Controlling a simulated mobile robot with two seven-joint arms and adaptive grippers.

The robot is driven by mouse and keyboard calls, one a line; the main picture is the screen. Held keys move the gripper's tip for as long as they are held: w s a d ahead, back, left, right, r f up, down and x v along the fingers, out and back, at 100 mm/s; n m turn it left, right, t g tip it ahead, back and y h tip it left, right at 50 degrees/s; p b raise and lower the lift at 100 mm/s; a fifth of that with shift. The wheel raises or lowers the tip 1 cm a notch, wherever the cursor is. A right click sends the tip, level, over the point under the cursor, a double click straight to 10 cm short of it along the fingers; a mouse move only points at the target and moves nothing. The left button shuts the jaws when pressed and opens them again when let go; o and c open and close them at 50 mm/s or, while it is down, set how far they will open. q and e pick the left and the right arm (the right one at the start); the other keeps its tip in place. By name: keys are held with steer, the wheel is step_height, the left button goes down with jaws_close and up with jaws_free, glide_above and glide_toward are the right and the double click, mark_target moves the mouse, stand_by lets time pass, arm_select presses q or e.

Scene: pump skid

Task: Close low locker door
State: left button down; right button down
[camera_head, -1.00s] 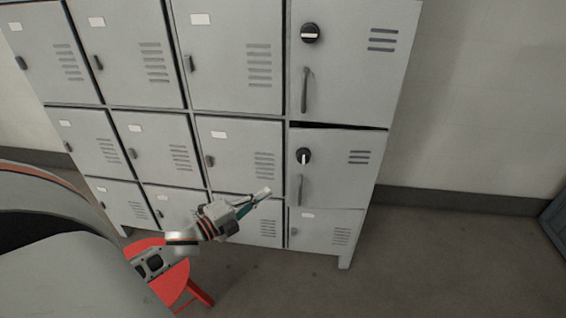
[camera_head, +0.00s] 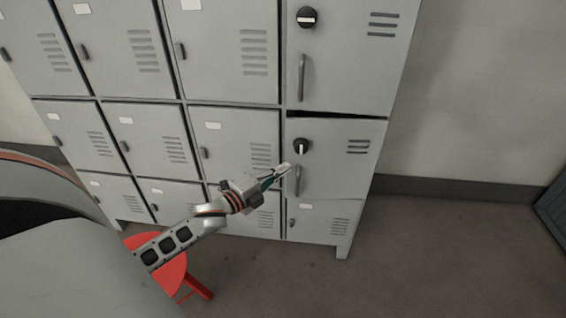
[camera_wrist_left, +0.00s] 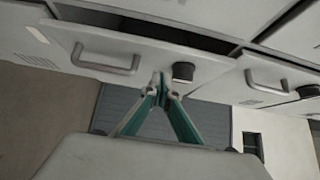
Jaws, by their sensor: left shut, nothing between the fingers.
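The low locker door (camera_head: 336,165) is the grey door in the right column, below the large upper door. It stands slightly ajar, with a dark gap along its top edge. It has a black knob (camera_head: 302,146) and a grey bar handle (camera_head: 298,181). My left gripper (camera_head: 287,169) is shut and empty, its tips in front of the door's left side, close to the handle and below the knob. In the left wrist view the shut fingertips (camera_wrist_left: 161,88) appear beside the knob (camera_wrist_left: 184,72), with the handle (camera_wrist_left: 105,60) to their left. Contact with the door cannot be told.
The upper door (camera_head: 350,55) in the right column looks shut. Several smaller shut lockers (camera_head: 232,50) fill the left. A red stool (camera_head: 170,275) stands under my left arm. The floor (camera_head: 430,260) to the right is clear.

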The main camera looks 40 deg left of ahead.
mark_target(292, 156)
arm_select(q)
steer(key=shift+w+a+f, duration=0.15)
steer(key=shift+w+a, duration=0.75)
steer(key=shift+w, duration=0.05)
steer(key=shift+w+a, duration=0.3)
steer(key=shift+w, duration=0.15)
arm_select(e)
steer(key=shift+s+a+f, duration=0.1)
steer(key=shift+s+a, duration=0.05)
